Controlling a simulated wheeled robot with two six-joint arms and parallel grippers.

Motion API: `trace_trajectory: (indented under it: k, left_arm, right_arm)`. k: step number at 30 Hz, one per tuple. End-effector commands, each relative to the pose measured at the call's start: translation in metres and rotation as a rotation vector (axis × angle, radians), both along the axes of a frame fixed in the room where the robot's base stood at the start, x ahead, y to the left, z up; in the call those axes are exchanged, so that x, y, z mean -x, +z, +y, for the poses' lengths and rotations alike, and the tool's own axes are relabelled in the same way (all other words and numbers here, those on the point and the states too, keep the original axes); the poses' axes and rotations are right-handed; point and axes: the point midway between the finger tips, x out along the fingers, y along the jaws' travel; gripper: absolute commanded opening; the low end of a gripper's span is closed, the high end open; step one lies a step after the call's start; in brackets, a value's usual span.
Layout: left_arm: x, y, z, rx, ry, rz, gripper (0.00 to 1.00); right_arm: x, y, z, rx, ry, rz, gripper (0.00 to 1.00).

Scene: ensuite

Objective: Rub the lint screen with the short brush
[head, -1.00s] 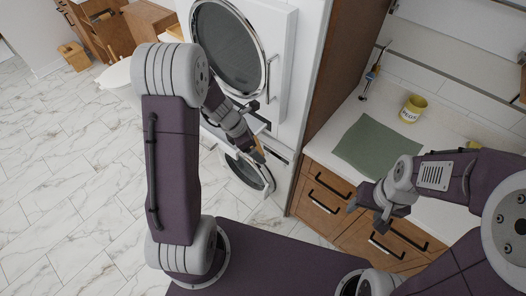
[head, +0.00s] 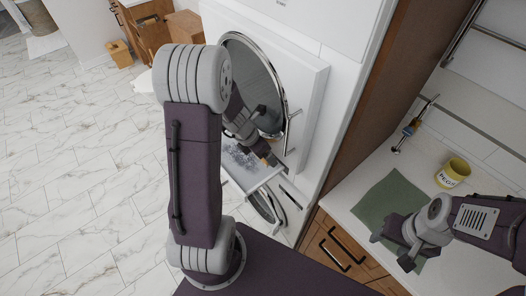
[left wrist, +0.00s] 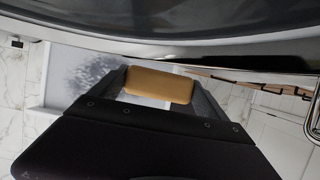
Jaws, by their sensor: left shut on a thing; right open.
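The lint screen (head: 240,168) is a pale panel with grey speckled lint, sticking out below the round glass door. In the left wrist view the lint screen (left wrist: 75,72) lies behind and left of the jaws. My left gripper (head: 268,159) is shut on the short brush, over the right part of the screen. The brush shows as a tan wooden block (left wrist: 158,85) between the jaws; its bristles are hidden. I cannot tell whether it touches the screen. My right gripper (head: 390,250) is open and empty by the counter's front edge.
A round glass door (head: 252,82) with a chrome rim is close above my left gripper. Another round door (head: 262,206) is below.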

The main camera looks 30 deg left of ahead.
Motion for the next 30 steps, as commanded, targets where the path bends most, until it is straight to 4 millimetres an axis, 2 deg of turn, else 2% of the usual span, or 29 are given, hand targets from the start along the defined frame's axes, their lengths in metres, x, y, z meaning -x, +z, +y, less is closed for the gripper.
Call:
trace_trajectory:
  k: [11, 17, 25, 30]
  left_arm:
    - [0.0, -0.003, 0.0, 0.0, -0.001, 0.0, 0.54]
    - [0.0, -0.021, 0.0, 0.0, -0.001, 0.0, 0.54]
    - [0.0, -0.055, 0.0, -0.001, -0.002, 0.0, 0.54]
    - [0.0, -0.062, 0.0, -0.001, -0.002, 0.0, 0.54]
  right_arm:
    - [0.0, -0.003, 0.0, 0.0, 0.0, 0.0, 0.58]
    - [0.0, -0.021, 0.0, 0.0, 0.0, 0.0, 0.58]
    - [0.0, -0.057, 0.0, 0.0, 0.0, 0.0, 0.58]
    - [0.001, -0.064, 0.0, 0.0, 0.0, 0.0, 0.58]
